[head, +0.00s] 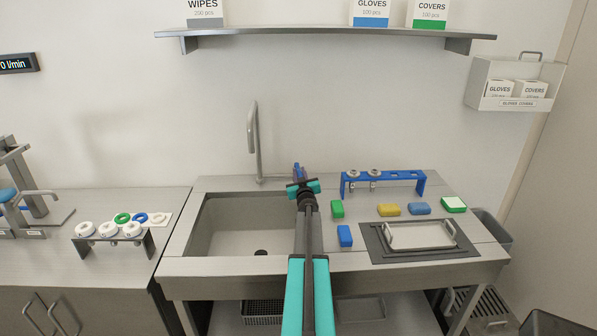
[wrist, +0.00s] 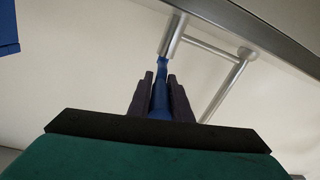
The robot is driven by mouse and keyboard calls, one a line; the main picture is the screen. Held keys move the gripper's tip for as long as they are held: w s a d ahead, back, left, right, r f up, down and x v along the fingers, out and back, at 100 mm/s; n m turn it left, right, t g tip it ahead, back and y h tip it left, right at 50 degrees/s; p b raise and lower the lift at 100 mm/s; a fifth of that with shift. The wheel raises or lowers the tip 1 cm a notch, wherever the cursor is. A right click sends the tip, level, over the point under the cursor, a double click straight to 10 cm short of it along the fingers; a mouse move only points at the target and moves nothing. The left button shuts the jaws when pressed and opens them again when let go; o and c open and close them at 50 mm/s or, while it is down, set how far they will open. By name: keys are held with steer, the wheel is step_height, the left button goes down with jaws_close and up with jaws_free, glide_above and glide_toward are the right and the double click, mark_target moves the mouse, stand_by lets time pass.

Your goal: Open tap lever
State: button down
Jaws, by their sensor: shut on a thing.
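The steel tap (head: 255,145) stands behind the sink, with its tall spout bent over at the top. Its blue lever (head: 297,169) shows just beyond my gripper (head: 302,184). In the wrist view the blue lever (wrist: 159,97) runs between the two dark fingers of my gripper (wrist: 161,95), which are shut on it. The lever's far end meets a round metal part of the tap (wrist: 174,38). The lever's near end is hidden by the gripper body.
The sink (head: 225,240) is empty, left of my arm. A blue rack (head: 383,182) with nozzles, several coloured sponges and a tray (head: 420,235) lie to the right. A shelf (head: 325,33) hangs above.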

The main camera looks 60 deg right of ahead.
steer(key=shift+s+d+r+t+y+p, duration=0.3)
steer(key=shift+d+r+t+p, duration=0.15)
steer(key=shift+p, duration=0.45)
steer(key=shift+a+f+n, duration=0.1)
steer(key=shift+f+n, duration=0.1)
steer(key=shift+n, duration=0.1)
steer(key=c, duration=1.7)
jaws_free()
steer(key=shift+o, duration=0.4)
steer(key=shift+a+f, duration=0.1)
steer(key=shift+f, duration=0.05)
steer(key=shift+a, duration=0.1)
steer(key=b+v, duration=0.3)
steer(key=v, duration=1)
steer(key=shift+s+a, duration=0.2)
steer(key=shift+s, duration=0.15)
steer(key=shift+c, duration=0.5)
